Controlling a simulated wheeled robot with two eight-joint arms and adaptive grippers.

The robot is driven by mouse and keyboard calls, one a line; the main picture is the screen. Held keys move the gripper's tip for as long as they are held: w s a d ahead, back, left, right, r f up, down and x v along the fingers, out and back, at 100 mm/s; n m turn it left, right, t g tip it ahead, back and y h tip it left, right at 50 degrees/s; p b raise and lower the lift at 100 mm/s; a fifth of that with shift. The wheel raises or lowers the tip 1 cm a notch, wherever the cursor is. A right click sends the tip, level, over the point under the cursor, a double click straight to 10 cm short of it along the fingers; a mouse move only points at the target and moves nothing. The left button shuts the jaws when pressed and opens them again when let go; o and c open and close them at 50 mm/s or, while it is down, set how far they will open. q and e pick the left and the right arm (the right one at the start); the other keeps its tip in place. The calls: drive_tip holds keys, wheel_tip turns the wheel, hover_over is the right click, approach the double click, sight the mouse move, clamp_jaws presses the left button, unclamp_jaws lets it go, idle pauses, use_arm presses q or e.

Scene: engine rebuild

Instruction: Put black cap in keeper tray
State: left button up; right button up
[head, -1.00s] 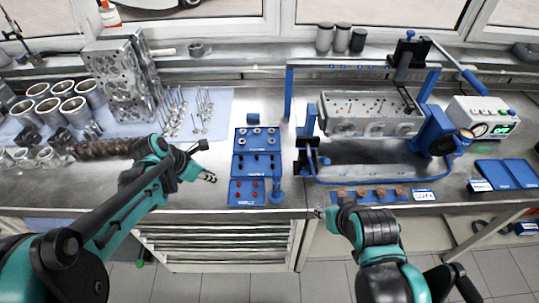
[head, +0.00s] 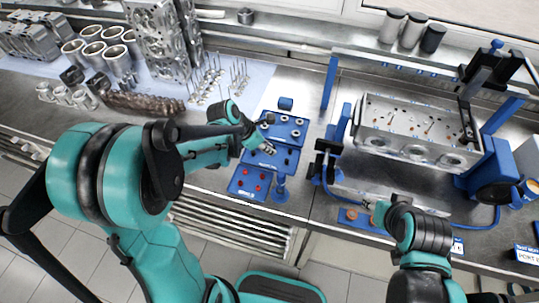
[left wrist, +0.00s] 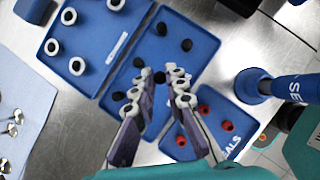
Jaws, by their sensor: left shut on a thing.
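My left gripper (head: 268,148) is over the middle blue tray (head: 283,165). In the left wrist view its fingers (left wrist: 161,76) are shut on a black cap (left wrist: 160,77) between the tips. Several other black caps (left wrist: 187,44) stand in that tray (left wrist: 190,65). How high the held cap is above it I cannot tell. The tray labels are too small or covered to read, so I cannot tell which is the keeper tray. My right gripper (head: 370,206) is near the bench's front edge; its jaws are too small to judge.
A blue tray with grey rings (left wrist: 80,66) adjoins on one side, a tray with red pieces (left wrist: 227,125) on the other. A blue post (head: 281,185) stands beside the red pieces. Valves (head: 235,75) and an engine head on a stand (head: 400,130) flank the trays.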

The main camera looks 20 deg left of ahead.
sight(273, 158)
use_arm(q)
wheel_tip(273, 158, down, 4)
drive_tip(key=shift+r+b, duration=0.25)
drive_tip(key=shift+b, duration=0.3)
drive_tip(key=shift+s+f, duration=0.1)
drive_tip(key=o, duration=0.7)
drive_tip(key=shift+o, duration=0.2)
